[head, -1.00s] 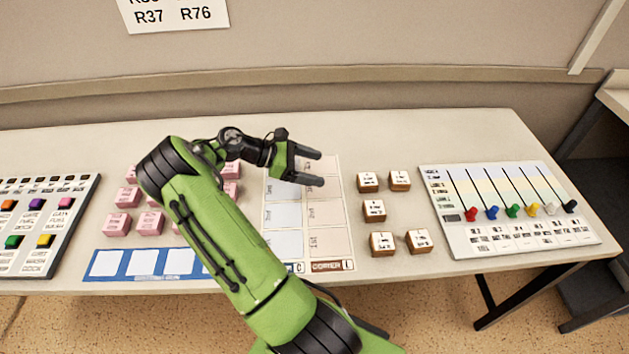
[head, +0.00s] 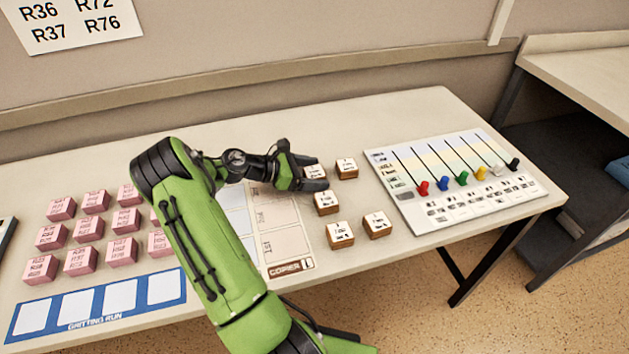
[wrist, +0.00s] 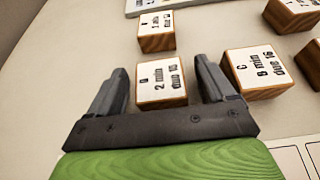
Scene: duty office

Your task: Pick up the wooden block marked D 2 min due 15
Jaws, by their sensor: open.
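The wooden block marked 2 min due 15 (wrist: 162,84) has a white top and brown wooden sides; its letter is hard to read. In the wrist view it shows between the two fingers of my gripper (wrist: 162,68), which are open with a gap on each side. In the head view my gripper (head: 319,173) is at this block (head: 314,171), at the back left of the block group, and its fingers partly hide it. I cannot tell how far the fingers reach down beside it.
A block marked C 8 min (wrist: 258,72) stands close to the right finger, and another block (wrist: 156,31) stands just beyond. More wooden blocks (head: 340,235) are nearer the front edge. A slider board (head: 455,185) lies right; pink blocks (head: 80,262) stand left.

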